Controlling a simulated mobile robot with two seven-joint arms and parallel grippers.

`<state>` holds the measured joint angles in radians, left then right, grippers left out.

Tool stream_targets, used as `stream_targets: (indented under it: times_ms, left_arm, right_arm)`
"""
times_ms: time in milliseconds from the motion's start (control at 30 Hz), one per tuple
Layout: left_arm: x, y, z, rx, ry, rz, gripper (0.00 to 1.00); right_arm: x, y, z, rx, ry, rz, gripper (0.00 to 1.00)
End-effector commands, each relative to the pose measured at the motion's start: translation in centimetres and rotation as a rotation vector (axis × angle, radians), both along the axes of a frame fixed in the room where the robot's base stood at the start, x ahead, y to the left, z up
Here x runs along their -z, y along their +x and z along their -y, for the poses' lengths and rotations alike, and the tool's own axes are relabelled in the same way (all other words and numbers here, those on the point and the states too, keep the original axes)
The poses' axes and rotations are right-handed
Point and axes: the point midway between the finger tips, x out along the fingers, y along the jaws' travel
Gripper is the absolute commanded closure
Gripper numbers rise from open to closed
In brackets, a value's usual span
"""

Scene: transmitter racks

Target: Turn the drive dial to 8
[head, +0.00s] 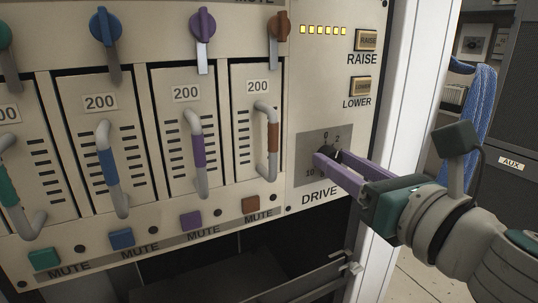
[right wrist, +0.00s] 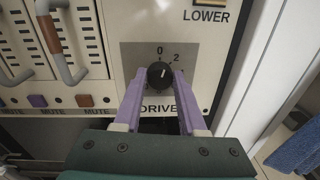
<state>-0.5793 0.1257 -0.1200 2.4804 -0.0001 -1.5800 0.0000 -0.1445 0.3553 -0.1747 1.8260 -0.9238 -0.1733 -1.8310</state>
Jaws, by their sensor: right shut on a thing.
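The black drive dial (right wrist: 160,75) sits on a grey square scale plate (right wrist: 133,58) above the word DRIVE. In the right wrist view its white mark points up and slightly right, around between 0 and 2. The numbers 0 and 2 are readable; the 8 is not clearly visible. My right gripper (right wrist: 161,82), with purple fingers, is shut on the dial, one finger on each side. In the head view the dial (head: 330,153) is partly covered by the fingers of my right gripper (head: 328,160). My left gripper is not in view.
Faders with handles (head: 198,150), coloured mute buttons (head: 191,220) and knobs fill the panel to the left. RAISE (head: 366,40) and LOWER (head: 361,86) buttons sit above the dial. A white frame post (head: 405,90) and blue cloth (head: 477,105) stand to the right.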

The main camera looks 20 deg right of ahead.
Motion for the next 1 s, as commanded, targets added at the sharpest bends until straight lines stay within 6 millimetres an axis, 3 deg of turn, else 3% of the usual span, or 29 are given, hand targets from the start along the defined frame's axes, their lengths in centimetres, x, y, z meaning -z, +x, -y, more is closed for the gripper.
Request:
stream_targets:
  times_ms: [1000]
  left_arm:
    - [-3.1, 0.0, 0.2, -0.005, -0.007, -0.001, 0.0]
  right_arm:
    - [-0.2, 0.1, 0.4, 0.001, 0.957, -0.133, 1.0]
